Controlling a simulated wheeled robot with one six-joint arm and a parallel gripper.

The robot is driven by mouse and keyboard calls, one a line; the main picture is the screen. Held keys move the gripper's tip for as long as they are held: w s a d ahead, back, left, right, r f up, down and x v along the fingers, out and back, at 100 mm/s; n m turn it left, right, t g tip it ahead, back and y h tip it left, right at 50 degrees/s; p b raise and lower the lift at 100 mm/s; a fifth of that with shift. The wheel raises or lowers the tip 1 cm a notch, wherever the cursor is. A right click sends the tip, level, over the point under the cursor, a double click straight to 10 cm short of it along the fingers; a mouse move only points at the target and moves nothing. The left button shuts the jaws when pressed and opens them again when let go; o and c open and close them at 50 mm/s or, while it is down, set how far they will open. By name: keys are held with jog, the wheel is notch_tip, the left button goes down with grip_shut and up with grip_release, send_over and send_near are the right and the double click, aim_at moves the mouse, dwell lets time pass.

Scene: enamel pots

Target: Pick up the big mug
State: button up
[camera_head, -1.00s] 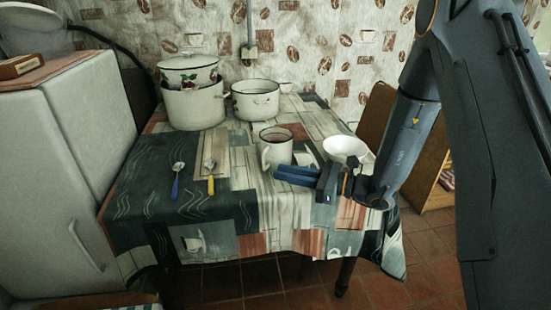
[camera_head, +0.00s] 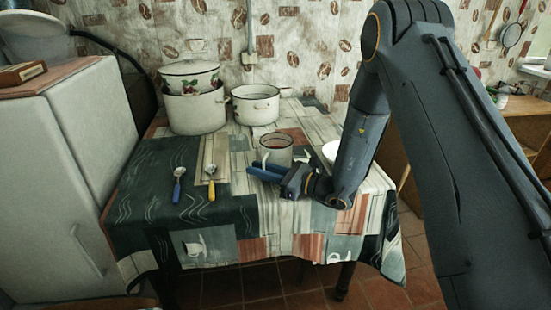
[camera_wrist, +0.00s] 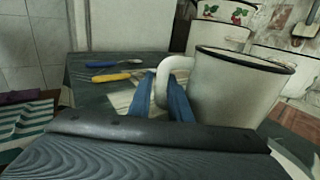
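The big mug (camera_head: 282,153) is white with a dark rim and stands upright on the table. In the wrist view the mug (camera_wrist: 240,88) fills the right side, with its handle on the left, toward the fingers. My gripper (camera_head: 265,171) is low at the mug's front left. In the wrist view its blue fingers (camera_wrist: 164,92) are apart, with the lower part of the handle between them. I cannot tell whether either finger touches the handle.
A blue-handled spoon (camera_head: 178,188) and a yellow-handled spoon (camera_head: 211,188) lie left of the mug. A white bowl (camera_head: 330,151), partly hidden by my arm, is on the right. Behind stand a white pot (camera_head: 256,106) and a stacked pair of pots (camera_head: 195,112). The front-left tablecloth (camera_head: 150,205) is clear.

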jog(key=shift+x, duration=1.15)
grip_shut()
jog(key=shift+r, duration=0.1)
dwell(0.4)
